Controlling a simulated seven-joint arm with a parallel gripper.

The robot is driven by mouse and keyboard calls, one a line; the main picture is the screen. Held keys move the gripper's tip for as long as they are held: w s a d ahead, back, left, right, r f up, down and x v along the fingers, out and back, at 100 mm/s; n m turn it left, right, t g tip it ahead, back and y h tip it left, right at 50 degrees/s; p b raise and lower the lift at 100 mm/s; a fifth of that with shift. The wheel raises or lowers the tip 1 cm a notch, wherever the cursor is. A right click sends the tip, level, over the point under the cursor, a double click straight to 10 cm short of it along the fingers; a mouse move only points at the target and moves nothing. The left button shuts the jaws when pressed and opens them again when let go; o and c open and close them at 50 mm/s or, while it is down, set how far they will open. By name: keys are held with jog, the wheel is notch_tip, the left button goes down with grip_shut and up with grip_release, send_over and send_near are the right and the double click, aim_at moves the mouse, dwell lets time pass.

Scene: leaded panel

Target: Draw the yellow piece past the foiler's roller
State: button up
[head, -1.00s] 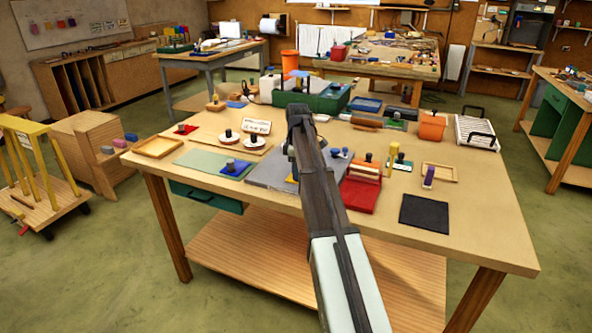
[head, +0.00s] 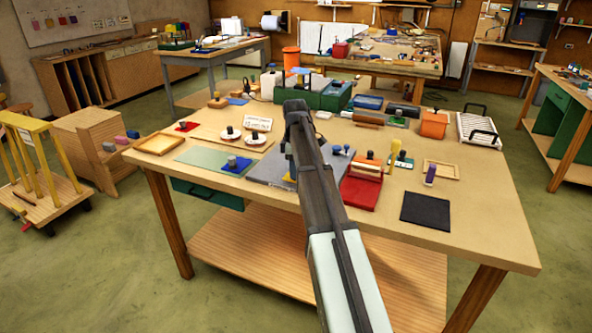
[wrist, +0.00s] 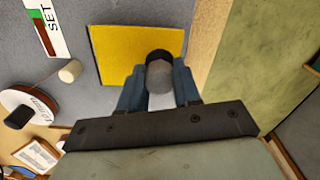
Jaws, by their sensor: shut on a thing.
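The yellow piece (wrist: 120,45) is a flat square lying on a grey board in the wrist view. My gripper (wrist: 160,90) is shut on a grey knob with a dark top (wrist: 159,70), at the piece's lower right edge. Whether the knob is fixed to the piece is hidden. A small cream roller (wrist: 70,71) stands to the left of the piece, apart from it. A white spool (wrist: 22,98) with a copper rim and black knob lies farther left. In the head view my gripper (head: 295,112) and arm hide most of the piece.
The grey board (head: 262,171) lies mid-table. A red block device (head: 362,186) and a dark mat (head: 426,209) lie to its right, a blue knobbed piece (head: 236,165) to its left. Green boxes (head: 331,97) stand behind. A red-green strip marked SET (wrist: 47,28) lies near the roller.

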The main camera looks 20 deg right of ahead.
jog(key=shift+s+a+r, duration=0.25)
jog(key=shift+r, duration=0.4)
jog(key=shift+s+a+r, duration=0.3)
jog(key=shift+r, duration=0.3)
jog(key=shift+s+a+r, duration=0.25)
jog(key=shift+r, duration=0.4)
